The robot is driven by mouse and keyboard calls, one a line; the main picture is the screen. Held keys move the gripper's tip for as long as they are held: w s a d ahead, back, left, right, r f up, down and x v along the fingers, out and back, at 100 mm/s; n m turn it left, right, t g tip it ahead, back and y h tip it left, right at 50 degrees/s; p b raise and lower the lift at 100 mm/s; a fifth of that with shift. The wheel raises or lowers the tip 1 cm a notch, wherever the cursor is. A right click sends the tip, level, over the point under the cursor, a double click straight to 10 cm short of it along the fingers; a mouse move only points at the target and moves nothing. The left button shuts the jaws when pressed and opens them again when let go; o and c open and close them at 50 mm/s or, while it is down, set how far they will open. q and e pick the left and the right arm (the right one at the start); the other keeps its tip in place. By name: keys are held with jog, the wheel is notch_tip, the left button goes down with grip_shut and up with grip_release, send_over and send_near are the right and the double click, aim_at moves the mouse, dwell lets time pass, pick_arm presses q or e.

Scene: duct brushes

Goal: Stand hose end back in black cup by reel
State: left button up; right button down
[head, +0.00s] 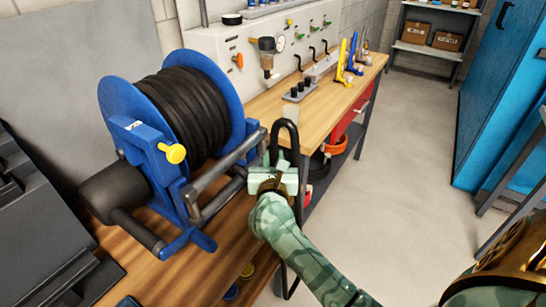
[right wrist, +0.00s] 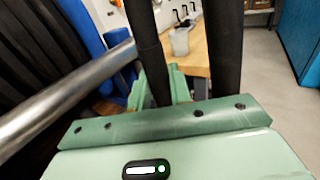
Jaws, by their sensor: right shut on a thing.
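The blue reel (head: 216,72) stands on the wooden bench at left, wound with black hose (head: 165,100). A loop of the black hose (head: 291,125) arches above my right gripper (head: 280,165). My right gripper is shut on the hose, just right of the reel's metal bar. In the right wrist view one hose strand (right wrist: 146,50) runs down to the jaws and another strand (right wrist: 226,50) passes on the right. The hose's free end cannot be told apart here. I cannot make out a black cup; the gripper and arm may hide it. My left gripper is not in view.
A pale translucent cup (right wrist: 181,41) stands on the bench beyond the gripper. The reel's metal bar (head: 225,165) is close on the gripper's left. A small block with black pegs (head: 299,91) and yellow and blue tools stand farther back. The floor (head: 400,170) at right is clear.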

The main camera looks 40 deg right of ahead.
jog(key=shift+f+b, duration=1.35)
jog(key=shift+f, duration=0.45)
jog(key=c, duration=1.2)
grip_release()
jog(key=shift+s+a, duration=0.1)
jog(key=p+v, duration=0.1)
jog(key=v, duration=1.5)
jog(key=shift+a+p, duration=0.1)
jog(key=shift+p, duration=0.25)
